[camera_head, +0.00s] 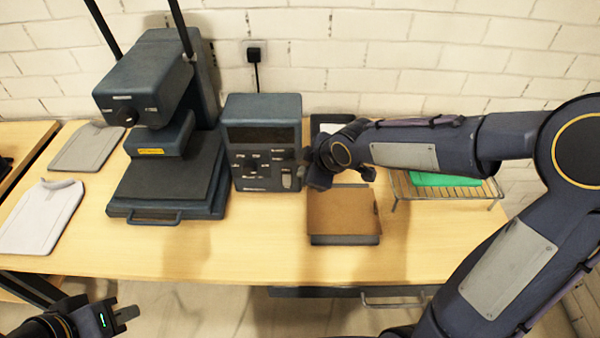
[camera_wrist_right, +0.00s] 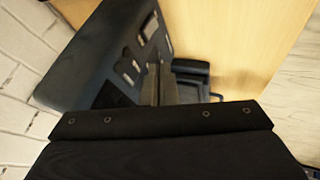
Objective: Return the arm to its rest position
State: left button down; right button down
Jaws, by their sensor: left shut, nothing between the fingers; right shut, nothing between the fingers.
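My right arm reaches in from the right over the table in the head view. Its gripper (camera_head: 322,178) is beside the right side of the dark control box (camera_head: 262,120), above the back left part of a brown-topped tray (camera_head: 343,212). In the right wrist view the right gripper's fingers (camera_wrist_right: 158,85) are together and empty, with the control box (camera_wrist_right: 105,50) close by. I cannot tell whether they touch it. My left gripper (camera_head: 124,316) is low at the bottom left, in front of the table edge, shut and empty.
A dark heat press (camera_head: 165,185) stands left of the control box. Two grey garment-shaped pieces (camera_head: 40,217) lie at the left. A wire rack (camera_head: 445,192) with a green item (camera_head: 440,179) is under my right arm. The front of the wooden table (camera_head: 250,255) is clear.

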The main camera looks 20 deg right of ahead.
jog(key=shift+s+d+r, duration=0.1)
jog(key=shift+r, duration=0.05)
dwell(0.4)
jog(key=s+d+r+m+h, duration=0.1)
jog(key=s+d+r+m, duration=0.15)
jog(key=s, duration=0.25)
jog(key=s+d+r+m, duration=0.1)
jog(key=s+d+m, duration=0.2)
jog(key=s+m, duration=0.15)
jog(key=s+m+g+y, duration=0.1)
jog(key=s+m, duration=0.6)
jog(key=s, duration=0.8)
jog(key=shift+a+m+y, duration=0.3)
jog(key=shift+m, duration=0.1)
